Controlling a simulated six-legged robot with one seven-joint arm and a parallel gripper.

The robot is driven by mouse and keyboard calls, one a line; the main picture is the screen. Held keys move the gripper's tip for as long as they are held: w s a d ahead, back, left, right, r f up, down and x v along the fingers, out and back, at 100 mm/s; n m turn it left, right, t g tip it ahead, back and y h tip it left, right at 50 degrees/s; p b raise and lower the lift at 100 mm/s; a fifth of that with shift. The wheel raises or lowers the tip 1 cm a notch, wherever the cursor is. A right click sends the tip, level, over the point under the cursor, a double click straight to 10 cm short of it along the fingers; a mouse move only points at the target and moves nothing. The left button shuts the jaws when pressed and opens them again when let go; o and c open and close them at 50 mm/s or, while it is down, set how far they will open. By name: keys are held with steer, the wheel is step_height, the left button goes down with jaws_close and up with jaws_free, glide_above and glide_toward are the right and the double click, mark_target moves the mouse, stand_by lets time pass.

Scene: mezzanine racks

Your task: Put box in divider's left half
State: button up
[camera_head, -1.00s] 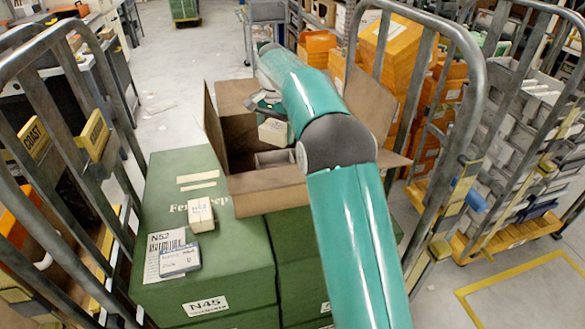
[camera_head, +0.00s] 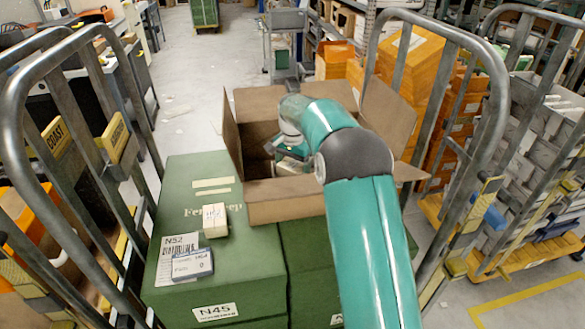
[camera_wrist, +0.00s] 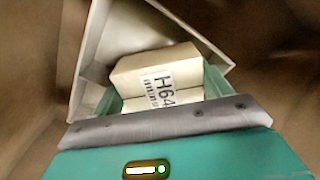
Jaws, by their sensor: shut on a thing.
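The cream box (camera_wrist: 150,66) marked H64 sits between the teal fingers of my gripper (camera_wrist: 162,88) in the wrist view. My gripper is shut on it. The divider (camera_wrist: 93,62) is a pale, thin-walled frame; its walls meet at a corner beyond the box and run down both sides of it. I cannot tell which half the box is over, or whether it touches the floor. In the head view my gripper (camera_head: 290,152) is down inside the open brown carton (camera_head: 285,203). There the carton wall and my arm hide the divider and most of the box.
The carton stands on green cases (camera_head: 215,275), its flaps spread open. A small cream box (camera_head: 214,220) and a white-blue box (camera_head: 192,264) lie on the left case. Metal cage rails stand left (camera_head: 25,110) and right (camera_head: 495,100).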

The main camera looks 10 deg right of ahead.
mark_target(292, 165)
steer(key=shift+w+f, duration=0.1)
steer(key=shift+f, duration=0.55)
steer(key=o, duration=0.8)
step_height(292, 165, up, 13)
steer(key=s+r+n+t, duration=0.1)
steer(key=s+r+n, duration=0.1)
steer(key=s+r, duration=0.65)
steer(key=s+r+n+t, duration=0.2)
steer(key=s+r+n, duration=0.1)
steer(key=s, duration=0.9)
steer(key=s+f+n+t, duration=0.1)
steer(key=s+f, duration=0.1)
steer(key=s, duration=0.5)
steer(key=s+f+n, duration=0.1)
steer(key=s+f, duration=0.2)
steer(key=s, duration=0.3)
steer(key=s+f+n+t, duration=0.1)
steer(key=s+f+n, duration=0.1)
steer(key=s, duration=0.5)
steer(key=shift+s+f+t, duration=0.2)
steer(key=shift+s+t, duration=0.1)
steer(key=shift+s, duration=0.05)
